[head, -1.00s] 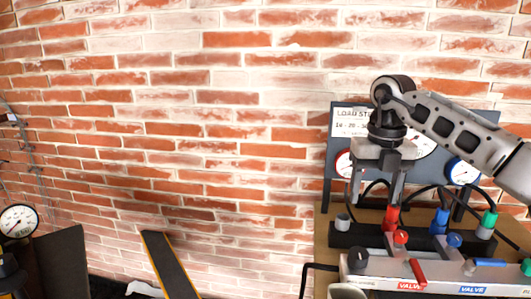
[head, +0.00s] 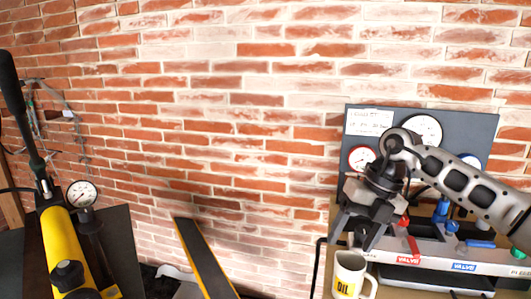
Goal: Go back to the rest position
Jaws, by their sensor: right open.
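My right gripper (head: 354,238) is at the right of the head view, with its arm coming in from the right edge. It is tilted, and its fingers point down and to the left. The fingers are apart and nothing shows between them. They hang in front of the gauge panel, just above the white mug marked OIL (head: 346,272) in the picture; I cannot tell the exact gap. My left gripper is not in view.
Right of the gripper is a valve block (head: 430,262) with a red handle (head: 413,247) and a blue handle (head: 480,243). A gauge panel (head: 465,125) stands behind. A yellow pump (head: 67,245) and gauge (head: 82,194) stand left. The brick wall's middle is clear.

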